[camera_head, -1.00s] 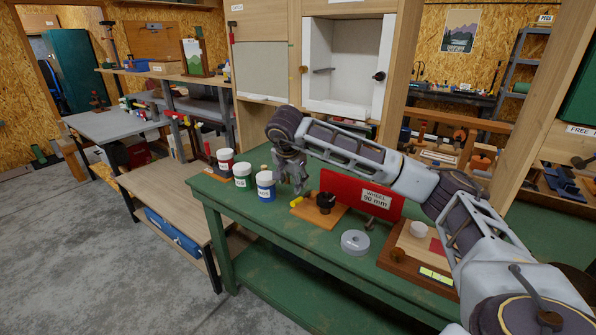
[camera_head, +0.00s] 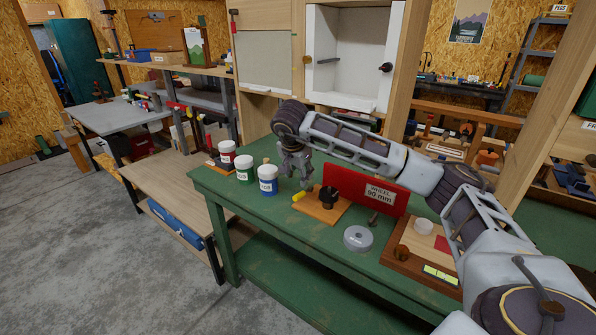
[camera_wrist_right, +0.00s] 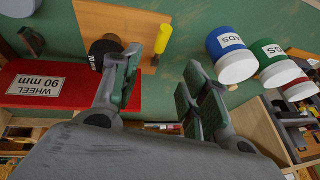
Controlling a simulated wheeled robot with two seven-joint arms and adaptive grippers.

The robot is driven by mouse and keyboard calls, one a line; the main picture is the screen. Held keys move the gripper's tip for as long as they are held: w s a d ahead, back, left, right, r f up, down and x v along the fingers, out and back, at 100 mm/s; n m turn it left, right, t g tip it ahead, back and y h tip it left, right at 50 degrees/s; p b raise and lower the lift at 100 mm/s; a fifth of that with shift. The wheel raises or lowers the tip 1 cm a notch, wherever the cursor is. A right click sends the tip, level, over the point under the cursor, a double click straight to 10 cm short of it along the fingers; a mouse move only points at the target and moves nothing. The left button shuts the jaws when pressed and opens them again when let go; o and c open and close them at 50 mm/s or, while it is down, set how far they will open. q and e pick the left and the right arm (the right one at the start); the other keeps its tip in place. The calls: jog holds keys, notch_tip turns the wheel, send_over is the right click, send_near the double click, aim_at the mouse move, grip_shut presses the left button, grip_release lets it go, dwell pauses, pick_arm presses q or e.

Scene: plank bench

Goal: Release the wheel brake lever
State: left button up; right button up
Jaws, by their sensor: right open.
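A yellow-tipped lever (camera_head: 298,196) sticks out beside a black wheel (camera_head: 328,196) on a small wooden board (camera_head: 321,212). In the right wrist view the yellow lever tip (camera_wrist_right: 164,41) lies above the gap between the fingers, and the black wheel (camera_wrist_right: 98,48) is partly behind the left finger. My right gripper (camera_head: 297,176) is open and empty, pointing down just behind and above the lever in the head view; it also shows in the right wrist view (camera_wrist_right: 163,72). I see no clear contact with the lever. My left gripper is not in view.
A red panel (camera_head: 352,188) labelled "WHEEL 90 mm" stands behind the wheel. Blue (camera_head: 267,185), green (camera_head: 245,174) and red (camera_head: 227,158) labelled jars stand left of the gripper. A grey disc (camera_head: 358,238) lies in front. Green bench top (camera_head: 265,210) is clear at the front left.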

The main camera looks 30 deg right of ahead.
aim_at(302, 193)
jog(key=shift+x, duration=6.3)
grip_shut()
jog(key=shift+d, duration=0.1)
